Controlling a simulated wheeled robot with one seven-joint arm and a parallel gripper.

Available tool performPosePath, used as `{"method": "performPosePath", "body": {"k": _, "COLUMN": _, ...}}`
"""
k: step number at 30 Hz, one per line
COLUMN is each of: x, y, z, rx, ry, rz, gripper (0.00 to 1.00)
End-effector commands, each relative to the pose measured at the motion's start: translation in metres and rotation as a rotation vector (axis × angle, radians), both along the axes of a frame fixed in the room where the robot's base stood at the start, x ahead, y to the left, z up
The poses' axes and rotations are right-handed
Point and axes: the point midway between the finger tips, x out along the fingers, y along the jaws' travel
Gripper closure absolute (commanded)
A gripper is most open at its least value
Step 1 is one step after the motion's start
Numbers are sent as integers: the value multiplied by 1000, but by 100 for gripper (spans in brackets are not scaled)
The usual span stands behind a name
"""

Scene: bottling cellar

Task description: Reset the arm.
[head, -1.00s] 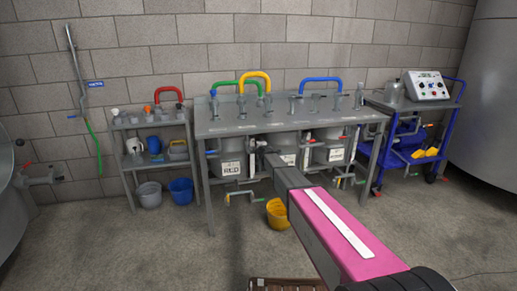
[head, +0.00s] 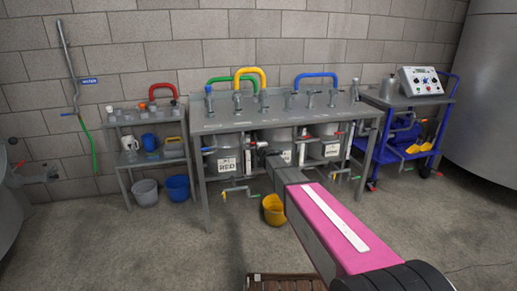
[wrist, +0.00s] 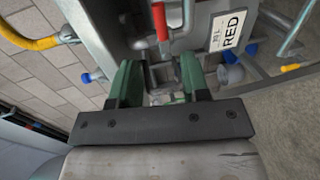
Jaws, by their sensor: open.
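My arm, with a pink upper face, reaches forward from the lower right of the head view to the front of the steel bench (head: 225,124). My gripper shows in the wrist view (wrist: 160,74); its two green fingers are apart. A red-handled valve (wrist: 160,25) is just ahead of the fingers, in line with the gap. A grey fitting shows between the fingers; I cannot tell whether it touches them. A container labelled RED (wrist: 231,32) is close by on the right in the wrist view. In the head view my fingers are too small to make out.
A shelf stand (head: 125,160) is on the left, with a blue bucket (head: 178,188) beneath. A blue trolley (head: 440,118) is at the right. A brown crate (head: 285,275) lies in front; floor left of it is clear.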

Motion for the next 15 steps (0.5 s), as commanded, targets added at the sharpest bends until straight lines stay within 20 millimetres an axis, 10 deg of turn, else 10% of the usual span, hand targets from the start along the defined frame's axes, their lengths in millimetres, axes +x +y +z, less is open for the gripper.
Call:
{"method": "performPosePath", "body": {"k": 8, "x": -37, "y": -55, "z": -12, "rx": 131, "ry": 112, "rz": -203, "gripper": 58}}
{"method": "performPosePath", "body": {"k": 15, "x": -139, "y": -155, "z": -54, "rx": 430, "ry": 398, "rz": -650, "gripper": 58}}
